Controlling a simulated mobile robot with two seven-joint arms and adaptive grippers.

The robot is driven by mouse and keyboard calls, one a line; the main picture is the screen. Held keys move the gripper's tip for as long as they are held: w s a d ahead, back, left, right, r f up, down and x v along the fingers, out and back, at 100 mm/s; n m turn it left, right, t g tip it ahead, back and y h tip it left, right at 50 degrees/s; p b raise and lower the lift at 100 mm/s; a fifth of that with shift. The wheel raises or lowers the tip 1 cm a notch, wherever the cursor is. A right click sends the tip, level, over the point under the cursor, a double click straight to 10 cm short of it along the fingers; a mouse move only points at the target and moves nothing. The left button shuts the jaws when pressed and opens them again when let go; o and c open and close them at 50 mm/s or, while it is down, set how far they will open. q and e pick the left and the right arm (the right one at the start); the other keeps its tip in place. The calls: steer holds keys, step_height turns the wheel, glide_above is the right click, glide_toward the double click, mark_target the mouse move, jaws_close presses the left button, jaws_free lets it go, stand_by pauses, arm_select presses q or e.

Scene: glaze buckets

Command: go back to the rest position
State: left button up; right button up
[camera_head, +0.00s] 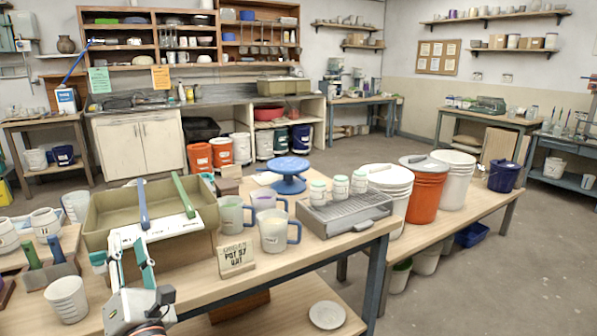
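My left gripper (127,242) reaches up from the bottom left in the head view. Its two fingers are spread apart, near the front of the olive bin (105,212) on the wooden table. I see nothing clearly held between them. My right gripper is not in view.
Jugs with blue handles (273,231), a small wooden sign (236,258) and a grey rack (345,217) with small jars stand on the same table. White and orange buckets (426,192) stand on the bench to the right. Floor is open farther right.

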arm_select(q)
steer(key=s+d+f+m+h+p, duration=0.2)
steer(key=s+d+f+m+h, duration=0.2)
steer(key=d+f+m+h, duration=0.7)
steer(key=s+d+f+m+h+p, duration=0.1)
steer(key=s+d+f+m+h, duration=0.5)
steer(key=m, duration=1.1)
steer(key=s+a+f+m+g+y+p, duration=0.1)
steer(key=s+f+m+g, duration=0.3)
steer(key=s+f, duration=0.3)
steer(key=s+a+f+m+g+y, duration=0.1)
steer(key=s+f+m+g, duration=0.3)
steer(key=f, duration=1.2)
steer(key=s+a+m, duration=0.1)
steer(key=s+m, duration=0.1)
steer(key=s, duration=0.2)
steer(key=shift+a+p, duration=0.15)
steer(key=shift+p, duration=0.25)
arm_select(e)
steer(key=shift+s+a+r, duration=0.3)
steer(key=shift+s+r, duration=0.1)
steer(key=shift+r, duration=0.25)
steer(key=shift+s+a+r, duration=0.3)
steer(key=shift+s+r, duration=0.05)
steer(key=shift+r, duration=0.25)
arm_select(q)
steer(key=shift+s, duration=0.1)
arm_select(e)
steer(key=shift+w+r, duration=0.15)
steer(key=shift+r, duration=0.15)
